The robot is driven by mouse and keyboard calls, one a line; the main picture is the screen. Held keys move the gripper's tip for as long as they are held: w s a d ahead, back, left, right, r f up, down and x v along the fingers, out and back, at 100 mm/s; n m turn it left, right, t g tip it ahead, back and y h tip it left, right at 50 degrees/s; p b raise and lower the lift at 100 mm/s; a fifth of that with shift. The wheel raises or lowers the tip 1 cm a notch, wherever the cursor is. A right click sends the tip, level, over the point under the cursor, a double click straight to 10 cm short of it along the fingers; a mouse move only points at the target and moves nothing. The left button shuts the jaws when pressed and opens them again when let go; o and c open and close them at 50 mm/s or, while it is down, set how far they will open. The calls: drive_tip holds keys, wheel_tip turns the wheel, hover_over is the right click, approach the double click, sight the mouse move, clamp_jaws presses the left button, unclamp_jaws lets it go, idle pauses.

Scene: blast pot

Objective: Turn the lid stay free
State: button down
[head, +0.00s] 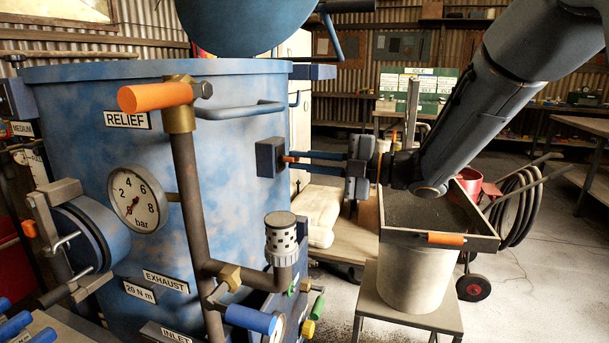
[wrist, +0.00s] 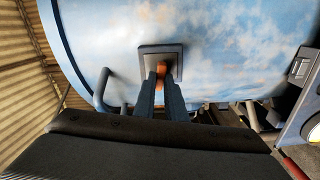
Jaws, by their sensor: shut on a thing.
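The big blue pot (head: 230,125) stands at left, with its blue lid (head: 245,22) raised above the rim. A dark square block (head: 268,157) is fixed to the pot's right side and also shows in the wrist view (wrist: 147,51). A small orange handle (wrist: 161,69) sticks out of this block; I take it for the lid stay. My gripper (head: 296,160) reaches it from the right, level with the block. Its two fingers (wrist: 166,88) are shut on the orange handle, and they hide most of it.
A relief pipe with an orange handle (head: 155,96) and a pressure gauge (head: 137,198) are on the pot's front. A tray with an orange grip (head: 445,238) sits on a pale bucket (head: 412,280) below my arm. A blue rail (head: 240,110) runs near the rim.

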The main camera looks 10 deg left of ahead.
drive_tip(key=shift+f+n+b, duration=0.15)
drive_tip(key=shift+n+b, duration=0.95)
drive_tip(key=shift+b, duration=0.3)
drive_tip(key=c, duration=1.8)
unclamp_jaws()
drive_tip(key=shift+d, duration=0.1)
drive_tip(key=d, duration=0.5)
drive_tip(key=d+b, duration=0.1)
drive_tip(key=d, duration=0.1)
drive_tip(key=shift+s+d, duration=0.3)
drive_tip(key=shift+d, duration=0.05)
